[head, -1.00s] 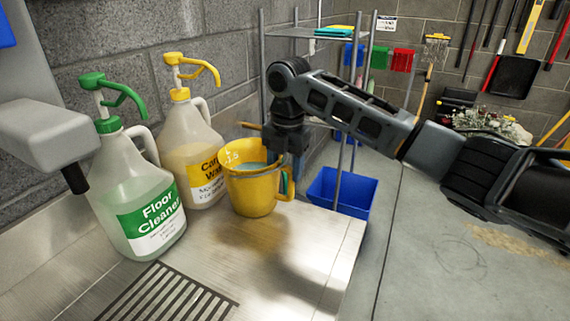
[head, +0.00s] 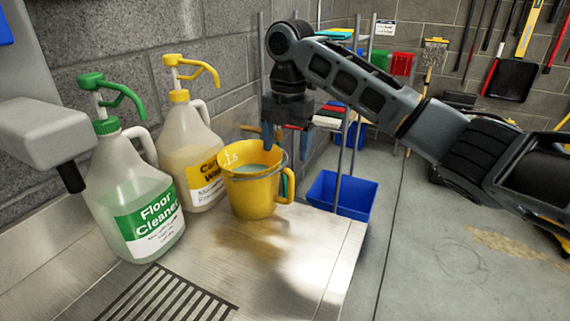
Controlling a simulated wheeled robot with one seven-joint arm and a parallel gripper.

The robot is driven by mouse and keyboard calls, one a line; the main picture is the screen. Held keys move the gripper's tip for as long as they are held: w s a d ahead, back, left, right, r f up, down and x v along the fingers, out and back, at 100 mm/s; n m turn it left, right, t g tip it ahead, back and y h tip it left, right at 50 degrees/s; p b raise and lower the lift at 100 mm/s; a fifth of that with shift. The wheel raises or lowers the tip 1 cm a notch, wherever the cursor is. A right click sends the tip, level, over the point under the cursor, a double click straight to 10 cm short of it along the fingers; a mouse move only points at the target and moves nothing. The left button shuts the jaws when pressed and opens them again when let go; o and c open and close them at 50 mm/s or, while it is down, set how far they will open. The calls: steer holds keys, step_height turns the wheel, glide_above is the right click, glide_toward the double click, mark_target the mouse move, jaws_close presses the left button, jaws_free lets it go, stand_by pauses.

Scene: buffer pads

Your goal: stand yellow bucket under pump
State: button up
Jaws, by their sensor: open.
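The yellow bucket (head: 252,197) stands upright on the metal counter, with bluish liquid or a blue inside showing at its mouth and a yellow handle on its right side. Just left of it is the Car Wash jug (head: 190,150) with a yellow pump (head: 192,73). The pump's spout tip shows above and slightly left of the bucket's left rim; I cannot tell whether it is directly over the mouth. Farther left is the Floor Cleaner jug (head: 135,200) with a green pump (head: 112,92). My gripper (head: 286,138) is open and empty, above the bucket's right rear side.
A grey fixture (head: 45,130) with a black nozzle juts in at left. A drain grate (head: 170,295) lies at the front. The counter right of the grate is clear. A blue bin (head: 342,194) and a metal rack stand beyond the counter's right edge.

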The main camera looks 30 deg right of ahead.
steer(key=shift+s+r, duration=0.1)
steer(key=shift+r, duration=2.65)
